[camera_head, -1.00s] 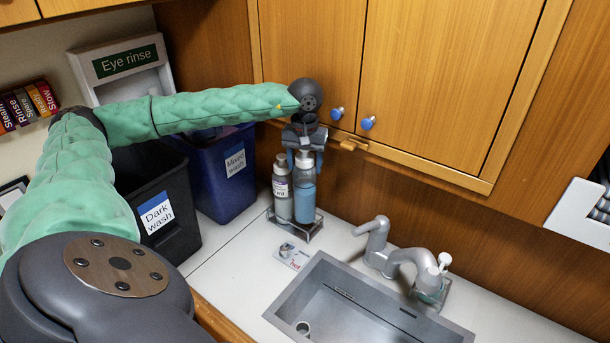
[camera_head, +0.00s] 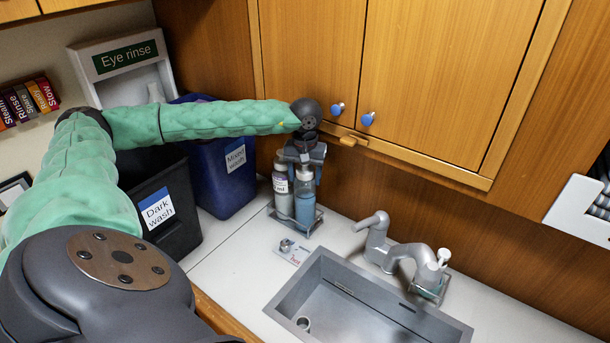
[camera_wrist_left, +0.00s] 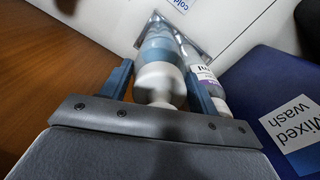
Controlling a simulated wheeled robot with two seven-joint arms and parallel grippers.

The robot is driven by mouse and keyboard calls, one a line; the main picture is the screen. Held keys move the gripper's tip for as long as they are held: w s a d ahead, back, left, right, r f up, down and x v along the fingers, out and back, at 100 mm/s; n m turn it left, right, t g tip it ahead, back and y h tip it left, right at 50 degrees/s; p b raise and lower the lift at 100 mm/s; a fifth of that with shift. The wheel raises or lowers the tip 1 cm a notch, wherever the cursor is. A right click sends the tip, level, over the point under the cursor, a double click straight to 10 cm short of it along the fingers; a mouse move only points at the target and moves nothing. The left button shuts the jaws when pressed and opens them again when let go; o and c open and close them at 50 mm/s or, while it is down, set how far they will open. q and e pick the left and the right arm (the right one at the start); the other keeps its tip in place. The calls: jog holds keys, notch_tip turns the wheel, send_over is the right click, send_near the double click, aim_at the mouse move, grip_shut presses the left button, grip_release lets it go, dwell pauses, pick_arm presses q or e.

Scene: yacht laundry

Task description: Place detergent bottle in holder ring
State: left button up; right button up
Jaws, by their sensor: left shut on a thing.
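My left gripper (camera_head: 304,165) points down and is shut on the upper part of a detergent bottle (camera_head: 305,200) with a blue body and pale top. In the left wrist view its white top (camera_wrist_left: 160,82) is between the two fingers. The right gripper is not in view.
A sink (camera_head: 350,300) and grey tap (camera_head: 405,255) are right of the holder. A small card (camera_head: 291,252) lies in front of it. A blue Mixed wash bin (camera_head: 222,175) and black Dark wash bin (camera_head: 165,205) stand left. Wooden cabinet doors (camera_head: 420,70) are close behind the gripper.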

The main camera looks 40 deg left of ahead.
pick_arm(q)
jog(key=shift+w+a, duration=0.15)
jog(key=shift+w, duration=0.05)
jog(key=shift+f, duration=0.15)
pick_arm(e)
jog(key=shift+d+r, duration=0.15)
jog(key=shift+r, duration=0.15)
pick_arm(q)
jog(key=shift+f, duration=0.1)
jog(key=o, duration=1.4)
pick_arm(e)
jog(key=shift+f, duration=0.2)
